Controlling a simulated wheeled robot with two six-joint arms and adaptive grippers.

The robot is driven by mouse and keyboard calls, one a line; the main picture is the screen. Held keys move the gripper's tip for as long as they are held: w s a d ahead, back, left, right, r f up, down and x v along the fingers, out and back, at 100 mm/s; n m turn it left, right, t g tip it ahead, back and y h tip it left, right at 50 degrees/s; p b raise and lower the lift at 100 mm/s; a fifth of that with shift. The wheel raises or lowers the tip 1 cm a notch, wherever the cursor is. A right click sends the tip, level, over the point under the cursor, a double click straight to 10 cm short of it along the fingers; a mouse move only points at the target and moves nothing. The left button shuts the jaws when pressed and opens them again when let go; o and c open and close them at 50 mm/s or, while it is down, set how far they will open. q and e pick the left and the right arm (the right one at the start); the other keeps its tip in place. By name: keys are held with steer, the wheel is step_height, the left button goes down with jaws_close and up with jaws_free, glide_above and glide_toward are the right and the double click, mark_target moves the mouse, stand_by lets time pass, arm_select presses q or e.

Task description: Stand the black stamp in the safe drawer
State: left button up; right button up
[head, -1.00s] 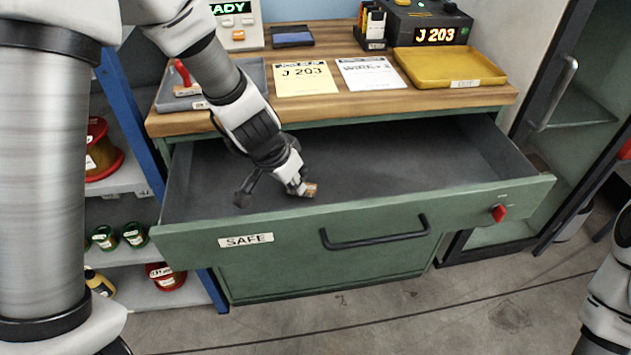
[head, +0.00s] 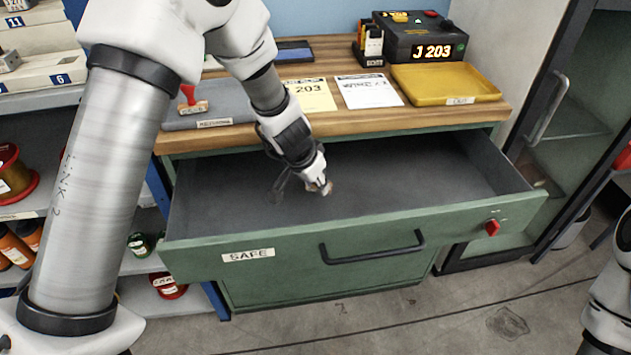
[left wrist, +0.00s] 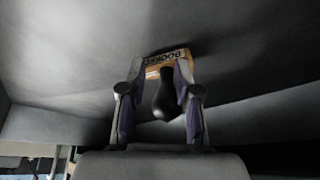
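The black stamp (left wrist: 165,98) has a black bulb handle and a wooden base with an upside-down label in the left wrist view. My left gripper (left wrist: 163,72) has its two fingers on either side of the handle and looks shut on the stamp. In the head view the left gripper (head: 321,184) points down inside the open safe drawer (head: 420,168), with the stamp's small brown base (head: 328,188) at its tips. I cannot tell whether the base touches the drawer floor. My right gripper is out of view; only part of that arm shows at the right edge.
The drawer front carries a SAFE label (head: 248,254), a black handle (head: 373,246) and a red knob (head: 492,228). On the bench are a grey tray (head: 235,95) with a red-handled stamp (head: 190,98), papers (head: 369,91) and a yellow tray (head: 445,82). The drawer floor around the stamp is clear.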

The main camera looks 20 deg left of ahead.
arm_select(q)
steer(key=shift+r, duration=0.2)
steer(key=p+v, duration=0.7)
steer(key=v, duration=0.5)
steer(key=shift+p, duration=0.3)
steer(key=shift+a+f, duration=0.1)
stand_by(0.4)
